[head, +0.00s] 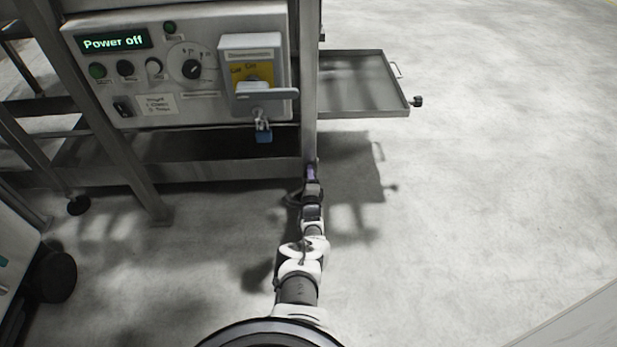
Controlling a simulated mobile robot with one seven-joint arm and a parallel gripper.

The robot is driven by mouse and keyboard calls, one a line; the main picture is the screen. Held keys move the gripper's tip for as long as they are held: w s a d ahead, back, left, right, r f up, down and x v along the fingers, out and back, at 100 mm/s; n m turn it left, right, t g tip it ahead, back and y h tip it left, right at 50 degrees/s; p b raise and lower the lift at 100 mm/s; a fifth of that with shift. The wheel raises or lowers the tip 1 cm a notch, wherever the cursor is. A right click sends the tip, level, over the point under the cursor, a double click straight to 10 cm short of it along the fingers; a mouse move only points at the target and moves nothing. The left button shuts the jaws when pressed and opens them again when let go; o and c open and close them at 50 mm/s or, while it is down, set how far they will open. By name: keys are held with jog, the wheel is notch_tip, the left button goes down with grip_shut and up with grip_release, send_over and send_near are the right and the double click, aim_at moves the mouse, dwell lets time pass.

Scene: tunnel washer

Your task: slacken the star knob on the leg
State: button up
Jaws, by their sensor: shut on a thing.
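The steel leg (309,85) of the washer frame runs down the middle of the head view to near the floor. My arm reaches forward from the bottom of the picture to the foot of this leg. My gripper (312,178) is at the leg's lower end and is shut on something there. A small purple-dark part shows at the jaws, where the star knob would sit. The knob's shape is too small and too covered by my gripper to make out.
A control panel (205,100) reads "Power off"; its isolator (255,72) carries a blue padlock (264,135). A shallow steel tray (350,108) juts out right of the leg. A dark wheel (52,276) stands at left. The floor (490,210) at right is clear.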

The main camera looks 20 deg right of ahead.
jog(key=shift+d+f+n+b, duration=0.1)
jog(key=shift+n+b, duration=0.05)
jog(key=shift+n, duration=4.7)
jog(key=shift+d+f+n+b, duration=0.1)
jog(key=shift+n+b, duration=0.05)
jog(key=shift+n, duration=4.7)
jog(key=o, duration=1)
jog(key=shift+c, duration=0.2)
jog(key=shift+s, duration=0.15)
